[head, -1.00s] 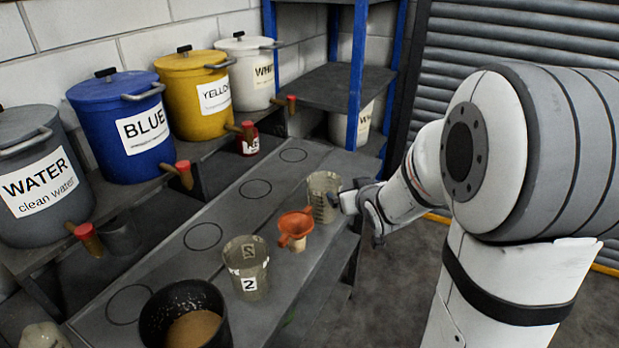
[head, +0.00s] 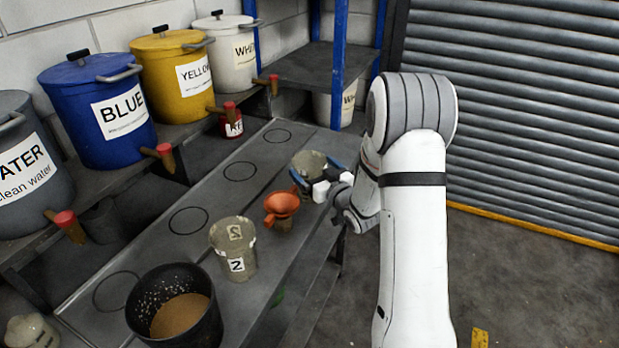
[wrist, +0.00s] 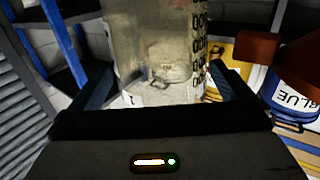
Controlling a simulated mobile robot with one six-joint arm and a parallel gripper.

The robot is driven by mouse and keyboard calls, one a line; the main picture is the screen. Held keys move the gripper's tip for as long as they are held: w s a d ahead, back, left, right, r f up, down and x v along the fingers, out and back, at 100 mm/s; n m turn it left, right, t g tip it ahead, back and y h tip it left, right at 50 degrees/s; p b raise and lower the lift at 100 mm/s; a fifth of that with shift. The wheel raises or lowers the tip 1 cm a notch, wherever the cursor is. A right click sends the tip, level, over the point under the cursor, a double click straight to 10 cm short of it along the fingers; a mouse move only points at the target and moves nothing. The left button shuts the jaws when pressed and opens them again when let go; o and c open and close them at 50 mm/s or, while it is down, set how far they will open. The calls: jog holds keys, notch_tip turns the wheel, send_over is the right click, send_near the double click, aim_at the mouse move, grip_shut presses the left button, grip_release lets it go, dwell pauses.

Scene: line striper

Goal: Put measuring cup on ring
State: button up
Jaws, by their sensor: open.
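A clear, cloudy measuring cup (head: 309,160) with black graduation marks stands at the right edge of the bench. My gripper (head: 316,173) is open with its fingers on either side of this cup. In the wrist view the cup (wrist: 155,45) fills the space between the fingers (wrist: 163,88); whether they touch it I cannot tell. A second cup (head: 233,250), marked 2, stands upright nearer the camera. Black rings are drawn along the bench: a far ring (head: 277,121), a second (head: 240,162), a third (head: 188,208) and a near one (head: 95,293). All four look empty.
An orange funnel (head: 281,205) sits between the two cups. A black bucket (head: 205,335) with brown contents stands at the near end. Blue (head: 104,150), yellow (head: 180,100), white and grey water drums with red-tipped taps line the left shelf. A small red can (head: 231,124) stands below.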

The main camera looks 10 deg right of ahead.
jog(key=shift+x, duration=1.4)
jog(key=shift+c, duration=0.4)
jog(key=c, duration=1.1)
